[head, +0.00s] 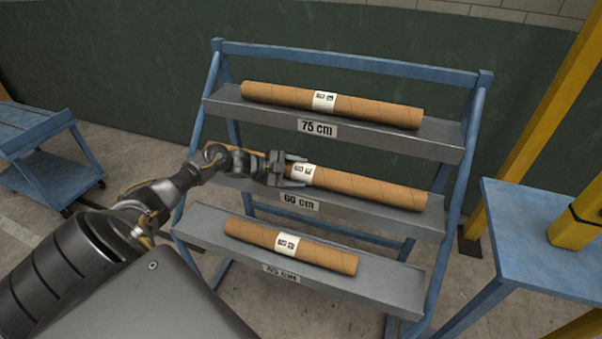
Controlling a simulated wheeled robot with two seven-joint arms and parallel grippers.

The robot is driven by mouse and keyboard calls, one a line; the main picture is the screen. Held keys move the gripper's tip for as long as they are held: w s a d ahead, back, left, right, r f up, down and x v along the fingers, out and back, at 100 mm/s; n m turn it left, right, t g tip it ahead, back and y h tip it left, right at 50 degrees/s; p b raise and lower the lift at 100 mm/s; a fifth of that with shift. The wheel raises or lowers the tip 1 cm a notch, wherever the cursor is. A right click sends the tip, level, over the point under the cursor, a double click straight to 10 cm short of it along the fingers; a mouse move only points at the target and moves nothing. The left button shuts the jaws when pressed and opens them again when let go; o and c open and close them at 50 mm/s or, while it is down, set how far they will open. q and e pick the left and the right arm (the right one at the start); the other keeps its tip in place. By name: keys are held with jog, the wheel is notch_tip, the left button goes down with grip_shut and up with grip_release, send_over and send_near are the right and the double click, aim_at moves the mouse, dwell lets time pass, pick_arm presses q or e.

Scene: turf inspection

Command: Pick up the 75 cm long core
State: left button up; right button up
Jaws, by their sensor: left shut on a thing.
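A blue rack holds three brown cardboard cores on grey shelves. The top core (375,109) lies on the shelf marked 75 cm (317,128). The middle core (370,189) lies at the shelf marked 60 cm (299,201) and looks the longest of the three. Each core has a white label, with small print that looks upside down. My left gripper (297,171) is shut on the middle core at its label. My left arm hides part of that core's left half. My right gripper is out of view.
The rack's blue frame (345,58) surrounds the shelves. A blue table (540,240) with a yellow object (585,215) stands at the right, near a yellow post (550,115). A blue cart (50,160) stands at the left. A dark green wall is behind the rack.

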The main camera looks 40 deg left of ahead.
aim_at(297, 169)
pick_arm(q)
notch_tip(297, 169, up, 10)
jog(key=shift+r+b, duration=0.1)
jog(key=shift+b, duration=0.4)
